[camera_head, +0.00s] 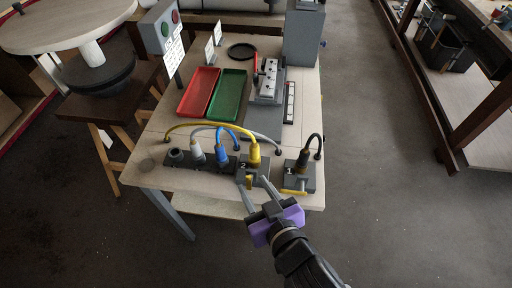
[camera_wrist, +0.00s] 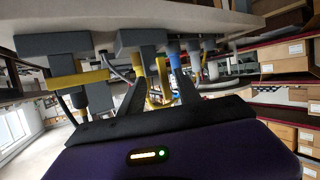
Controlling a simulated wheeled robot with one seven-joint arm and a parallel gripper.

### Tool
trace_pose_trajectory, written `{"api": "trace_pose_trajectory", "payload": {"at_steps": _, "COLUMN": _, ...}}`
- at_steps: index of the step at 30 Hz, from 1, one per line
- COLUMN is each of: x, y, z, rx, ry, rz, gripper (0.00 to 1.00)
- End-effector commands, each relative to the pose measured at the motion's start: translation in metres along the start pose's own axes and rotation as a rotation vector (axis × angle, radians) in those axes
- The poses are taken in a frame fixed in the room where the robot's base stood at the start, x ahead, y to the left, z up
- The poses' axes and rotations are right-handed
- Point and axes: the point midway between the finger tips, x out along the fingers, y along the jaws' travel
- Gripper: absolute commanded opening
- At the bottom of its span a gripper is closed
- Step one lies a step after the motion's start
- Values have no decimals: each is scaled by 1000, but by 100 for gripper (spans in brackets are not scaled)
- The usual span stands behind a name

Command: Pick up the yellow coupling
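The yellow coupling (camera_head: 254,155) stands upright in the dark grey block marked 2 (camera_head: 244,176), near the table's front edge, with a yellow cable arching left from its top. My gripper (camera_head: 253,183) is open and empty in front of that block, its two grey fingers reaching towards it from the front. In the wrist view, which looks upside down, the yellow coupling (camera_wrist: 162,78) shows between the two dark fingers and beyond them. I see no contact between fingers and coupling.
Left of it, a blue coupling (camera_head: 222,154), a grey coupling (camera_head: 197,153) and a dark empty-looking socket (camera_head: 176,156) stand close together. A black coupling (camera_head: 303,160) stands in block 1 (camera_head: 299,178) at the right. Red tray (camera_head: 198,92) and green tray (camera_head: 229,95) lie behind.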

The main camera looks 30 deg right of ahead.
Motion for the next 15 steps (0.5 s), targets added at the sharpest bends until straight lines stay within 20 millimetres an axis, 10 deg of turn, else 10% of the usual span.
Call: {"api": "trace_pose_trajectory", "payload": {"at_steps": 15, "x": 46, "y": 33, "z": -67, "rx": 158, "ry": -39, "rz": 359, "gripper": 40}}
